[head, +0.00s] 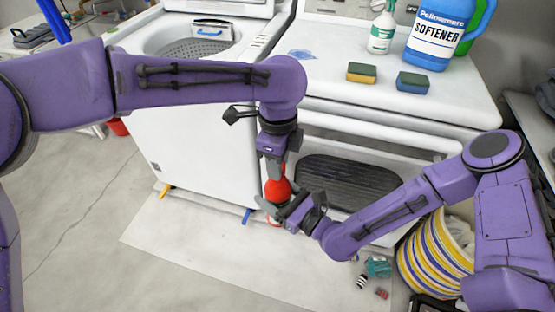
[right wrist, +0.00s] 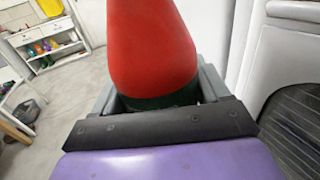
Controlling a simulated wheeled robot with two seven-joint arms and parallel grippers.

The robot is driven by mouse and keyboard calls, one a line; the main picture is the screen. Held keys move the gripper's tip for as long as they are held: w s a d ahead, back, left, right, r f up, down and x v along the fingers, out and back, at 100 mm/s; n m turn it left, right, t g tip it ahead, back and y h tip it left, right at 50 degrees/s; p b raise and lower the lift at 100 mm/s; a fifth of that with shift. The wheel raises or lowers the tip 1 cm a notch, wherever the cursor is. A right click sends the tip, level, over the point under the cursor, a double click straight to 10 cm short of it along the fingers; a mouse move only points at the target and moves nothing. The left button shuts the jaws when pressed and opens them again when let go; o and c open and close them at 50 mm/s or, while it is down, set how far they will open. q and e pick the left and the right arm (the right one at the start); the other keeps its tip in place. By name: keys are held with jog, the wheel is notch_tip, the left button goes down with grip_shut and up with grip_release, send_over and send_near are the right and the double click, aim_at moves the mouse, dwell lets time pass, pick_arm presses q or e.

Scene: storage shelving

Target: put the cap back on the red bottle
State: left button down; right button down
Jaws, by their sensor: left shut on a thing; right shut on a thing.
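The red bottle (head: 277,188) is upright in front of the washing machines, off the floor. My right gripper (head: 283,208) is shut on its lower part. In the right wrist view the bottle (right wrist: 152,45) fills the middle, with a dark green band near its base between the fingers; its top is out of frame. My left gripper (head: 277,166) points straight down from above, directly over the bottle's top, and is shut. The cap is not clearly visible; the left fingers hide what they hold, and I cannot tell whether it touches the bottle.
A white dryer top (head: 340,84) holds two sponges, a spray bottle (head: 382,30) and a blue softener jug (head: 436,35). An open-lidded washer (head: 190,115) stands left. A striped basket (head: 432,258) and small items lie on the floor at right.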

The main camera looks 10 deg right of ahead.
pick_arm(q)
jog(key=m, duration=0.6)
jog(key=shift+w+a+m, duration=0.1)
jog(key=shift+m, duration=0.3)
jog(key=m, duration=0.8)
jog(key=c, duration=0.7)
grip_release()
jog(key=shift+r, duration=0.1)
notch_tip(320, 180, up, 12)
jog(key=shift+f, duration=0.1)
